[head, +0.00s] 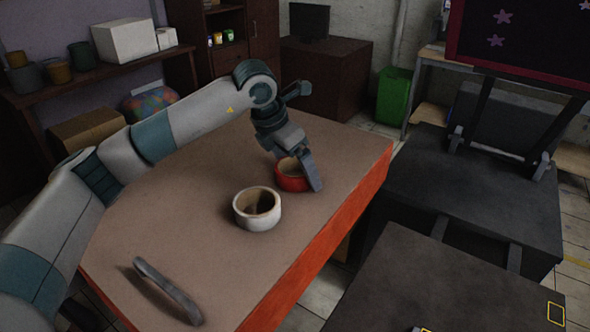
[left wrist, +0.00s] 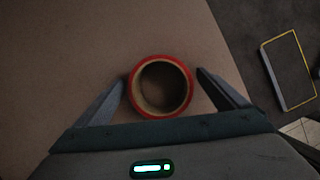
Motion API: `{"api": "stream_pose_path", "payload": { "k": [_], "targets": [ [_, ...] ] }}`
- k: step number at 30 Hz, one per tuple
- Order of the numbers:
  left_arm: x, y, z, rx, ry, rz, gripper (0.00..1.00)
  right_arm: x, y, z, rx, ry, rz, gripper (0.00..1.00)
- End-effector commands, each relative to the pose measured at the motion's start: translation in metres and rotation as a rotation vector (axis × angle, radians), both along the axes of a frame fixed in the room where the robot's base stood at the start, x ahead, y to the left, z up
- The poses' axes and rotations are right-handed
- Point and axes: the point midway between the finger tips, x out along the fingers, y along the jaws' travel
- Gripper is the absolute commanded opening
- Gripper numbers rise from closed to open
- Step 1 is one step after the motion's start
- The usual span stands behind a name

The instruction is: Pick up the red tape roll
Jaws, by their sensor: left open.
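The red tape roll (head: 290,178) stands on the brown table near its right edge, behind the white tape roll. In the left wrist view the red tape roll (left wrist: 133,88) lies with its round opening facing the camera, between the two fingers. My left gripper (head: 302,178) is open and pointed down at the red tape roll, one finger in front of its right side. In the left wrist view my left gripper (left wrist: 160,84) has a finger on either side of the roll, with small gaps. My right gripper is in neither view.
A white tape roll (head: 257,209) stands on the table in front of the red one. A dark curved strip-like tool (head: 167,291) lies near the front left of the table (head: 200,235). Black machine surfaces (head: 470,195) stand to the right, beyond the table's red edge.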

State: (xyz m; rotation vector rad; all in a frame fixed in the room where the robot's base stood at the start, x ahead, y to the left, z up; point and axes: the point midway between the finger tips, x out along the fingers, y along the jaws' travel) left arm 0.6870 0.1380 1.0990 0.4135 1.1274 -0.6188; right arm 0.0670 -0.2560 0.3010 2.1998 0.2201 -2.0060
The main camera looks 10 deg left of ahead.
Motion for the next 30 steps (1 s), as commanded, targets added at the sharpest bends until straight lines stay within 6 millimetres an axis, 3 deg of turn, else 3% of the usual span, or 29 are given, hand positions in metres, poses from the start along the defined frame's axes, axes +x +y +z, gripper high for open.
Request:
{"api": "stream_pose_path", "payload": {
  "k": [14,15,21,30],
  "targets": [
    [0.0004,-0.0001,-0.0008,0.0,0.0,0.001,0.94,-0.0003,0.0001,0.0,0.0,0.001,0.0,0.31],
    [0.0003,0.0,-0.0009,0.0,0.0,0.001,0.91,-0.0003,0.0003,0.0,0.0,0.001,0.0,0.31],
    [0.0004,0.0001,-0.0008,0.0,0.0,0.001,0.48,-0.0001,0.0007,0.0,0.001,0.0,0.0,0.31],
    [0.0005,0.0001,-0.0001,-0.001,-0.001,0.001,0.48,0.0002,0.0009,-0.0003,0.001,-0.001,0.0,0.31]
  ]
}}
